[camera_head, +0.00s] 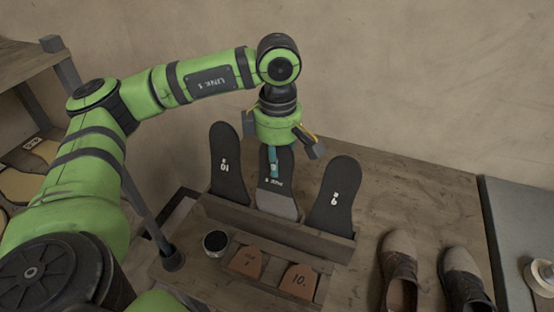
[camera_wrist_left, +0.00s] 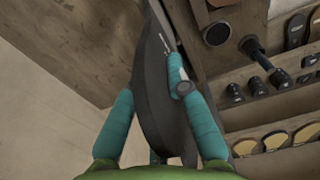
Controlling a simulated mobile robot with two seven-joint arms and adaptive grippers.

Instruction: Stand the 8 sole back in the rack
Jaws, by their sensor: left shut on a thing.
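The 8 sole (camera_head: 277,203), dark with a grey heel and white lettering, stands upright between two other soles at the wooden rack (camera_head: 320,243). Its heel end is down at the rack's slot; I cannot tell whether it is fully seated. My left gripper (camera_head: 275,163) comes from above and is shut on its upper part, with a teal finger across its front. In the left wrist view the dark sole (camera_wrist_left: 152,85) runs between the teal fingers of the gripper (camera_wrist_left: 160,100). My right gripper is not in view.
A dark sole marked 10 (camera_head: 227,165) stands at the rack's left, and another numbered sole (camera_head: 334,198) at its right. Brown numbered pieces (camera_head: 298,283) and a small round dark-topped container (camera_head: 215,242) are in front. Shoes (camera_head: 398,265) stand at the right.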

